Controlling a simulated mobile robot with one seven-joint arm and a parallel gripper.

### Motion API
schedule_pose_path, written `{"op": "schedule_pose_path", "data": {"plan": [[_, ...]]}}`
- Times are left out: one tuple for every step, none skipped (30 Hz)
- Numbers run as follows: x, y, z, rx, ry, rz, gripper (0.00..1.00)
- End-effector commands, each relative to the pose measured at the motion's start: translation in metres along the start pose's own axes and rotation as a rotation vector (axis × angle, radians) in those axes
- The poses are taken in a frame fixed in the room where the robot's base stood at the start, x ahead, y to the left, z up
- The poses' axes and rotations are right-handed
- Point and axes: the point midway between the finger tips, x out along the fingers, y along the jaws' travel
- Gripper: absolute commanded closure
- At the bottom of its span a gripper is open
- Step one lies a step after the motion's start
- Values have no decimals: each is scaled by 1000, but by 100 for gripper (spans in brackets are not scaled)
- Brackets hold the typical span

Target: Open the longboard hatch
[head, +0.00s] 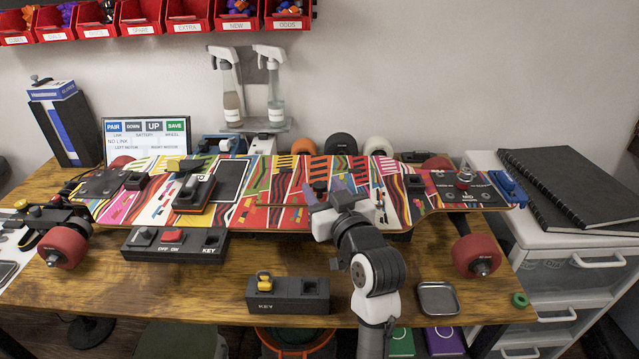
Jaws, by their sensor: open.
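The longboard (255,190) lies across the workbench with a multicoloured patterned deck and red wheels. A dark rectangular panel with a pale outline (229,178) is on its left half, beside a raised black and grey fitting (194,190). A patterned section (283,216) near the middle may be the hatch; I cannot tell whether it is shut. My gripper (323,190) is open over the right-centre of the deck, its fingers pointing away from me. A small black block (320,185) shows by the fingertips. I cannot tell whether they touch it. My wrist hides part of the deck's front edge.
A black key box (288,296) with a yellow-topped key stands in front, beside a metal tray (438,298). A switch box (173,243) sits by the board's front left. Spray bottles (273,85) and a labelled panel (146,140) stand behind. Drawers (570,262) stand right.

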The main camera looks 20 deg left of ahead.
Motion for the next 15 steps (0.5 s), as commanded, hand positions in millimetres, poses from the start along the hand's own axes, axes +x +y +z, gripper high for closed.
{"op": "schedule_pose_path", "data": {"plan": [[8,-1,-2,-1,-1,-3,53],[12,-1,-2,0,-1,-3,53],[16,-1,-2,0,0,-3,53],[18,0,-1,0,0,-2,53],[21,0,-1,-1,0,-1,53],[23,0,0,0,-1,-1,53],[24,0,0,0,-1,-1,53],[26,0,0,-1,0,-1,53],[26,0,0,-1,0,-1,53],[27,0,0,-1,1,-1,53],[27,0,0,-1,1,0,53],[27,0,0,-1,1,0,53],[27,0,0,-1,1,0,53],[27,0,0,-1,1,0,53],[27,0,0,-1,1,0,53]]}}
